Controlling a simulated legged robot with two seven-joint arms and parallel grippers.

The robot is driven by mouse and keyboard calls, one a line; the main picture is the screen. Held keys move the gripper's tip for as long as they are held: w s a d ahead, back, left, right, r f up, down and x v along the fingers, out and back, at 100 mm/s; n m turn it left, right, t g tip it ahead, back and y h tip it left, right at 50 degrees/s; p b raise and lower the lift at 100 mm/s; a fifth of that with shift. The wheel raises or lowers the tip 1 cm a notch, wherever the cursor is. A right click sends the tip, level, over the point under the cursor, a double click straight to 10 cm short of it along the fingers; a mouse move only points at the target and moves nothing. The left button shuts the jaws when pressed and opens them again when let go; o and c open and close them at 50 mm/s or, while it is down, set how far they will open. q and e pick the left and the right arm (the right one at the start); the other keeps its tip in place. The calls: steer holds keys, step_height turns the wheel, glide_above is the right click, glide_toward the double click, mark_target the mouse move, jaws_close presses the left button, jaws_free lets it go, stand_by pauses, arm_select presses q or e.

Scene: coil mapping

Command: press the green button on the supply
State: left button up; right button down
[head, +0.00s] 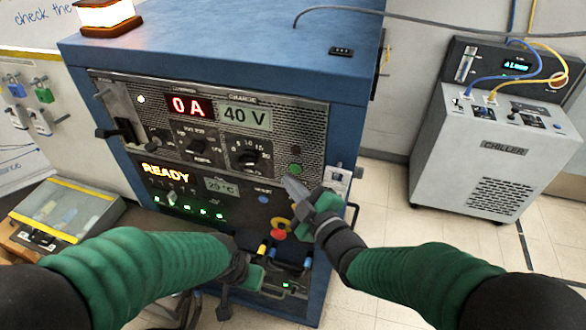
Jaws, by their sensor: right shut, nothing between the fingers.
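The blue supply cabinet (345,95) stands in front of me, its front panel reading "0 A", "40 V" and "READY". A small dark green button (293,169) sits at the panel's lower right, below a dark red round one (296,151). My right gripper (291,186) is shut and empty, its grey tip just below the green button. I cannot tell whether it touches the panel. My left gripper (250,278) hangs low before the cabinet's lower front, mostly hidden by its own wrist, and its fingers do not show clearly.
A yellow-ringed red emergency stop (279,234) and coloured cable plugs lie just below and left of the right gripper. A grey chiller (500,150) stands at the right on tiled floor. A clear-lidded case (66,212) lies at left.

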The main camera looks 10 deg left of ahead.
steer(key=shift+d, duration=0.15)
steer(key=shift+w+d+r, duration=0.1)
steer(key=shift+w+d, duration=0.2)
steer(key=shift+w, duration=0.1)
steer(key=shift+a, duration=0.15)
steer(key=shift+w+b, duration=0.3)
steer(key=shift+w, duration=0.1)
stand_by(0.3)
steer(key=shift+s, duration=0.1)
steer(key=shift+s+a+b, duration=0.1)
steer(key=shift+s+b, duration=0.3)
steer(key=shift+s, duration=0.35)
